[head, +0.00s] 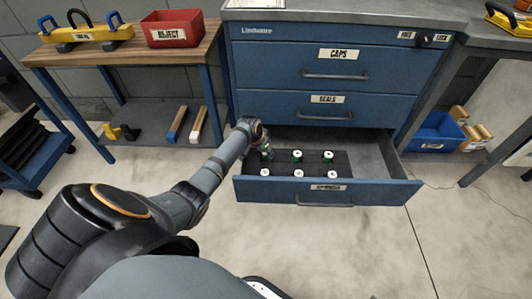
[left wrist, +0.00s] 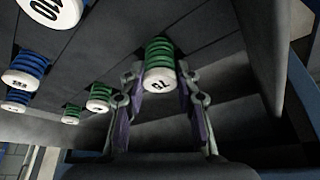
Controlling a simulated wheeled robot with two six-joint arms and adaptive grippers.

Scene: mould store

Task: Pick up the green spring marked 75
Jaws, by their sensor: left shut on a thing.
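In the left wrist view a green spring (left wrist: 159,52) with a white end cap stands between the fingers of my left gripper (left wrist: 160,82). The cap has a black two-digit number starting with 7; the second digit is hard to read. The gripper is shut on this spring, one finger on each side. In the head view my left gripper (head: 266,150) is low inside the open bottom drawer (head: 328,190), at the back left of the springs. I cannot tell whether the held spring touches the drawer floor. My right gripper is not in view.
Other springs stand close by: blue ones (left wrist: 27,68) and green ones (left wrist: 99,96) in the left wrist view, white-topped ones (head: 298,174) in the head view. The drawer's right part (head: 375,160) is empty. A shut drawer marked SEALS (head: 328,100) is above.

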